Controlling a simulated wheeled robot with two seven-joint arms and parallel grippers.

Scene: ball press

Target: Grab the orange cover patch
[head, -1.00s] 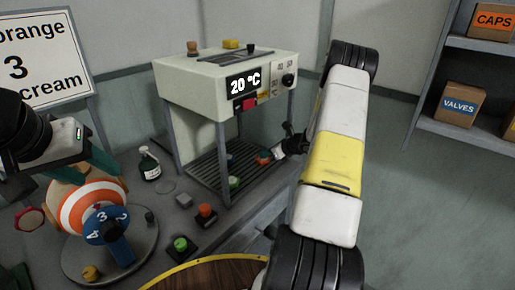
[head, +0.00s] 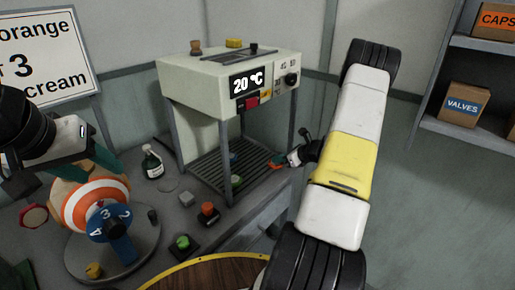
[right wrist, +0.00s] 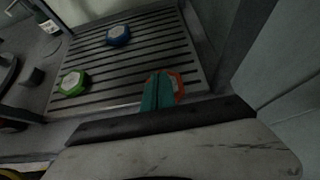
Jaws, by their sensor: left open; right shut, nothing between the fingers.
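The orange cover patch (right wrist: 178,84), six-sided with a pale centre, is at the tray's near edge in the right wrist view, partly hidden behind my teal fingers. In the head view only a small orange-red bit (head: 278,167) of it shows. My right gripper (right wrist: 158,88) is shut, its fingertips overlapping the patch in view; I cannot tell whether they touch it. It also shows in the head view (head: 281,163), at the right of the press. My left gripper (head: 72,165) is open, near the orange-and-white striped ball (head: 93,203) at the left.
A blue patch (right wrist: 118,35) and a green patch (right wrist: 73,83) lie on the slatted tray (right wrist: 135,62). The press (head: 205,98) stands over the tray, with its legs close by.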

